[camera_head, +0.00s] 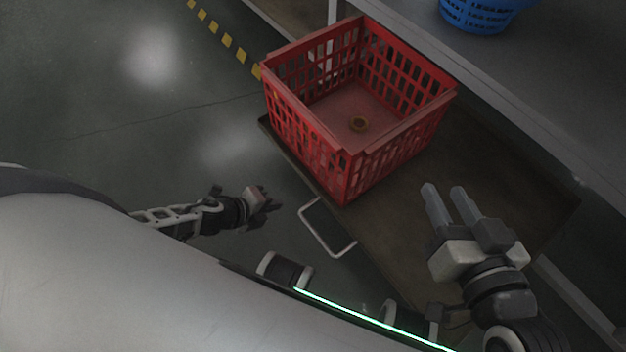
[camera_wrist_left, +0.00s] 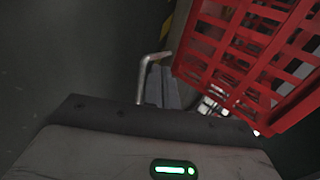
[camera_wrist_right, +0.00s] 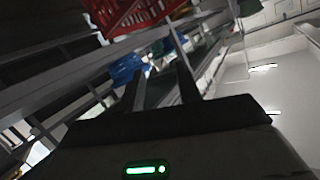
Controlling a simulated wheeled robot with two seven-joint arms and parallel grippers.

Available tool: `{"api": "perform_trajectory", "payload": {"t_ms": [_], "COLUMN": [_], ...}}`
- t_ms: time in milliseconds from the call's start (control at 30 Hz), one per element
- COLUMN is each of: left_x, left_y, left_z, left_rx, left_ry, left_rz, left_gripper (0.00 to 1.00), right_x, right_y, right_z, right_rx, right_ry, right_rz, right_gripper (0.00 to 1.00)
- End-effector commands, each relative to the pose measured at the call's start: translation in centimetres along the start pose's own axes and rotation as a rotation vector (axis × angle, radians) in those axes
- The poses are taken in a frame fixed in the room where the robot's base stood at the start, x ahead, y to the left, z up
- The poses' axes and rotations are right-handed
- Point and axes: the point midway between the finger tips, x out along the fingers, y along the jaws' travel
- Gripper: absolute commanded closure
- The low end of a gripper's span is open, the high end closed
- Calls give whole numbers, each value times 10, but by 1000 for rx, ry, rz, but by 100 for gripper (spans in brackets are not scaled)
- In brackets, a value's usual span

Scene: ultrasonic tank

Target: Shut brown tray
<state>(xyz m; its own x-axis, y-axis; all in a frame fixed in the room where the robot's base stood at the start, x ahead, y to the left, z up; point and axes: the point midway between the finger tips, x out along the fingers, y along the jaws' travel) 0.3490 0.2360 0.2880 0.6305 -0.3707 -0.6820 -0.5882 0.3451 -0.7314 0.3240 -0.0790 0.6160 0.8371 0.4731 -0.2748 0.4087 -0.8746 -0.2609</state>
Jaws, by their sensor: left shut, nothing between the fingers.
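The brown tray (camera_head: 390,240) is a flat drawer pulled out from under a shelf, with a red crate standing on it. Its pale loop handle (camera_head: 316,235) sticks out from the front edge; it also shows in the left wrist view (camera_wrist_left: 146,75). My left gripper (camera_head: 268,202) is shut and empty, to the left of the handle and apart from it in the head view. Its fingers show beside the handle in the left wrist view (camera_wrist_left: 165,88). My right gripper (camera_head: 444,193) is open and empty, seen over the tray's right part.
Open floor with yellow-black tape (camera_head: 227,41) lies to the left.

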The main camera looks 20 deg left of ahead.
Motion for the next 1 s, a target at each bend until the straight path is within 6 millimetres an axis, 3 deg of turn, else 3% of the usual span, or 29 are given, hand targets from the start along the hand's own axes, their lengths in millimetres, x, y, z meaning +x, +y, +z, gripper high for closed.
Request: {"api": "perform_trajectory", "payload": {"t_ms": [433, 633, 1000], "left_x": [96, 112, 119], "left_y": [2, -22, -28], "left_z": [0, 0, 0], "left_rx": [1, 2, 0], "left_ry": [0, 0, 0], "left_rz": [-4, -4, -2], "left_gripper": [100, 100, 100], "right_x": [7, 5, 5], "right_y": [-12, -14, -14], "right_z": [-7, -12, -14], "right_rx": [185, 199, 204], "right_ry": [137, 142, 146], "right_rz": [-112, -120, -124], "right_gripper": [66, 66, 66]}}
